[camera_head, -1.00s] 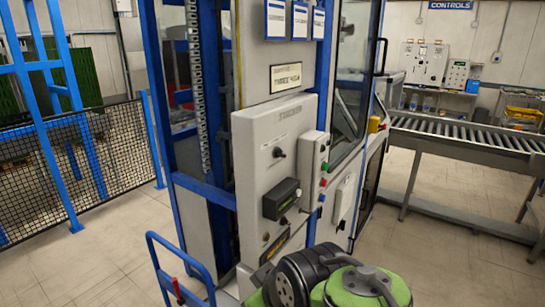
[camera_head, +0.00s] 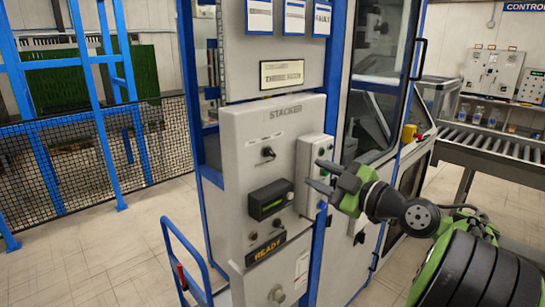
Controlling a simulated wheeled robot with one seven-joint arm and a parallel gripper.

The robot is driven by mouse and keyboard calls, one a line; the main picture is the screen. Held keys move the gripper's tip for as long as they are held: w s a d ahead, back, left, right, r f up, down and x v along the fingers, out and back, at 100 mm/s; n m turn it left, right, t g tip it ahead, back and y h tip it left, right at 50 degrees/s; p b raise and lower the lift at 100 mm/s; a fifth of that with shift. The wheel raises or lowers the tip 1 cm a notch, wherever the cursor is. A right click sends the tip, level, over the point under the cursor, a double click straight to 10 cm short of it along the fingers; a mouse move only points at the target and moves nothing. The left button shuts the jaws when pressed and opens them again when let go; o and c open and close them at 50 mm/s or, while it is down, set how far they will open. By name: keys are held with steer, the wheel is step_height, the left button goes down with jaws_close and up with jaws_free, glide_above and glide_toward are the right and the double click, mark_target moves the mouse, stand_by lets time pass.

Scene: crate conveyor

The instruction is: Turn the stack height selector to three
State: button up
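The grey panel (camera_head: 236,135) marked STACKER stands upright on the blue-framed machine. A small black knob (camera_head: 268,153) sits on its upper part and looks like the selector; its labels and pointer setting are too small to read. My gripper (camera_head: 320,177) is to the right of and a little below this knob, apart from it in the picture. Its two grey fingers are spread and empty, pointing left in front of the button box. A sign (camera_head: 283,73) above the panel seems to read THREE HIGH, but it is blurred.
A blue rail (camera_head: 190,260) stands at lower left; a roller conveyor (camera_head: 490,140) is at right.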

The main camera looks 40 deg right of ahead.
mark_target(273, 154)
steer(key=w+p, duration=0.5)
steer(key=w, duration=0.8)
steer(key=shift+w, duration=0.3)
steer(key=shift+c, duration=0.4)
jaws_close()
